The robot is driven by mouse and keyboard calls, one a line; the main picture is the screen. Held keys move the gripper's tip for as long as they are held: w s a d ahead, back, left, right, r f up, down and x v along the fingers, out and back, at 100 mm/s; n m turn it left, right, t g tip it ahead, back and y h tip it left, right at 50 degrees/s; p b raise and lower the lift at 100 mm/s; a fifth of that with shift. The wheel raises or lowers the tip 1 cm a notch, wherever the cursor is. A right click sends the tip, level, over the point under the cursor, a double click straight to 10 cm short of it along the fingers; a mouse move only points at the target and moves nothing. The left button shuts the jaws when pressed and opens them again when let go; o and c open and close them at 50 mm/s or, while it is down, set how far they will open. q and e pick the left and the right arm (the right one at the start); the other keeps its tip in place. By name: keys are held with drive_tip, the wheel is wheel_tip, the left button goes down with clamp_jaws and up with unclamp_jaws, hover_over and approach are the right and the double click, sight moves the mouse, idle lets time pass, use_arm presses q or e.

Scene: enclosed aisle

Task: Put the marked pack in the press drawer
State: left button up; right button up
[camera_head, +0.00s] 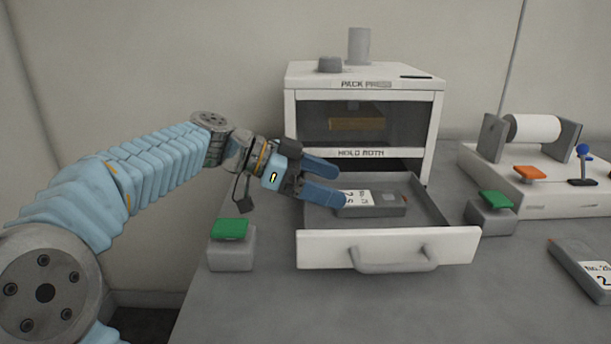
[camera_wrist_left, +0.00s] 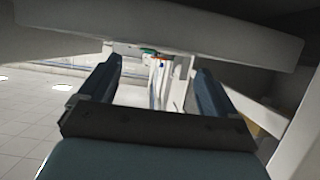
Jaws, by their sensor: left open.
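The press drawer (camera_head: 388,248) is pulled out of the white pack press (camera_head: 364,75). A flat grey pack (camera_head: 385,208) with a white number label lies inside the drawer. My left gripper (camera_head: 334,182) is open over the drawer's left part, by the pack's left end. Its lower finger overlaps that end in the head view, and I cannot tell whether they touch. The open fingers also show in the left wrist view (camera_wrist_left: 155,88) with nothing between them. A second grey labelled pack (camera_head: 582,266) lies on the counter at the right. My right gripper is not in view.
Green buttons on grey blocks stand left (camera_head: 230,230) and right (camera_head: 495,200) of the drawer. A white device with a roll (camera_head: 535,128), an orange button (camera_head: 529,173) and a blue-knobbed lever (camera_head: 582,160) stands at the right. The counter in front is clear.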

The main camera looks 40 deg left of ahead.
use_arm(q)
drive_tip(key=v, duration=0.5)
idle(1.2)
